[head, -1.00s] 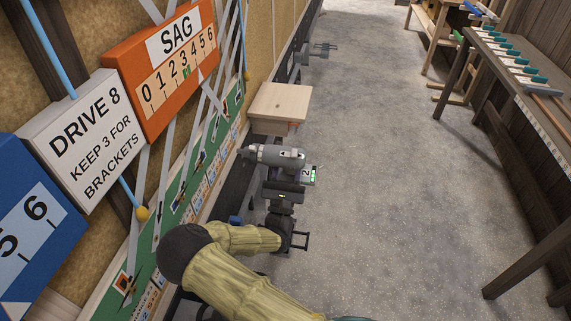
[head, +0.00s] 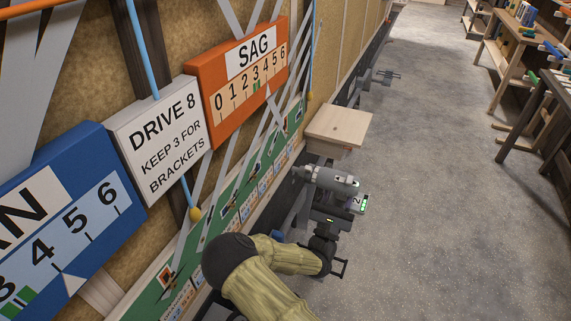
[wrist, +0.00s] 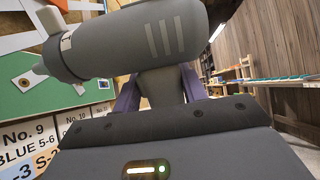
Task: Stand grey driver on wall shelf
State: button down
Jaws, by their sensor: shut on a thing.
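The grey driver (head: 332,179) is in my gripper (head: 326,208), its body roughly level and its nose pointing left toward the wall. A block marked 2 with a green light shows at its right end. In the wrist view the driver (wrist: 150,38) fills the top, and my gripper (wrist: 158,90) is shut on its handle, with purple fingers on both sides. The handle's lower part is hidden. The pale wooden wall shelf (head: 338,121) sits just beyond the driver in the head view. Its visible top is bare. The driver looks apart from it.
The wall on the left carries the orange SAG board (head: 240,80), the white DRIVE 8 sign (head: 160,135), a blue scale board (head: 70,215) and a green panel. Grey floor (head: 440,180) is open on the right, with wooden benches (head: 510,60) beyond.

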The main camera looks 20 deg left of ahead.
jog(key=s+d+f+h, duration=0.1)
jog(key=s+d+f, duration=0.1)
jog(key=d, duration=0.5)
jog(key=s+d+f+m+h, duration=0.1)
jog(key=s+d+f+h, duration=0.1)
jog(key=d, duration=0.5)
jog(key=s+d+f+m+g+h, duration=0.1)
jog(key=s+d+f+h, duration=0.1)
jog(key=d+f, duration=0.2)
jog(key=d, duration=0.3)
jog(key=shift+d+f, duration=0.3)
jog(key=shift+f, duration=0.05)
